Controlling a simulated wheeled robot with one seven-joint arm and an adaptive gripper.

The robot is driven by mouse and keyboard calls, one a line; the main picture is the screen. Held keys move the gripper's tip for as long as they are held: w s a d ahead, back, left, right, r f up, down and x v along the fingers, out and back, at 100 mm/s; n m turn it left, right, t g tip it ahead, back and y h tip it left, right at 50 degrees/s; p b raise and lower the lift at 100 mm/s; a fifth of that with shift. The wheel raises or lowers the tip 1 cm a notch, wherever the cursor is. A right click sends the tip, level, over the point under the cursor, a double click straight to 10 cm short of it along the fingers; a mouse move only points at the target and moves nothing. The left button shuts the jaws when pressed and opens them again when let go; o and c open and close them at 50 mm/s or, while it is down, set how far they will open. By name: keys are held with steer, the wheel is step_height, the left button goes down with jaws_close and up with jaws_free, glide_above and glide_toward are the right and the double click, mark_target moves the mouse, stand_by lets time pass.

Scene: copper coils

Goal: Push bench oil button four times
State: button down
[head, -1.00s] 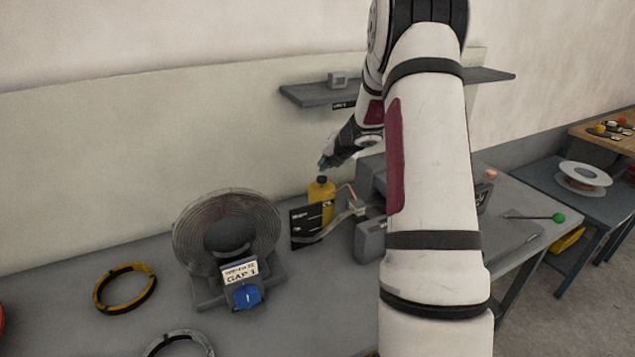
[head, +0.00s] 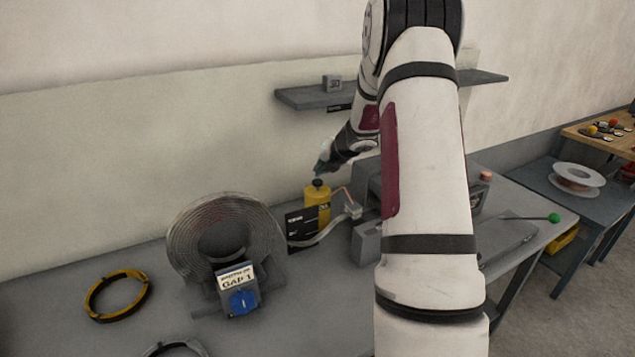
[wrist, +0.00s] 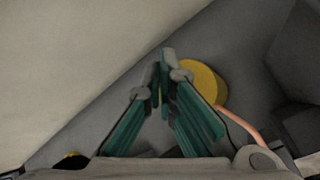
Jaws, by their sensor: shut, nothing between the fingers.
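The bench oil can is a yellow bottle (head: 317,205) with a dark round button (head: 317,183) on its top, standing at the back of the bench behind a black card. My gripper (head: 320,169) is just above the button, fingers pointing down. In the wrist view the closed green fingers (wrist: 164,62) lie just left of the yellow top (wrist: 205,82). The fingertips hide the button there, and I cannot tell whether they touch it. Nothing is between the fingers.
A wire coil on a stand (head: 225,242) with a blue knob is left of the can. A grey machine (head: 367,195) stands right of it. A shelf (head: 310,97) hangs above. A yellow-black ring (head: 118,295) lies at the front left.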

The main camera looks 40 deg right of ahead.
mark_target(320, 181)
steer(key=shift+f, duration=0.15)
stand_by(0.5)
steer(key=shift+f+b, duration=0.3)
steer(key=shift+b, duration=0.05)
steer(key=shift+f+b, duration=0.85)
steer(key=shift+f, duration=0.1)
stand_by(1.4)
steer(key=shift+r, duration=0.1)
steer(key=shift+r+p, duration=1.3)
steer(key=shift+p, duration=0.1)
step_height(320, 181, up, 2)
steer(key=shift+s+r+p, duration=0.1)
steer(key=shift+p, duration=0.95)
steer(key=shift+r+p, duration=0.85)
steer(key=shift+r, duration=0.55)
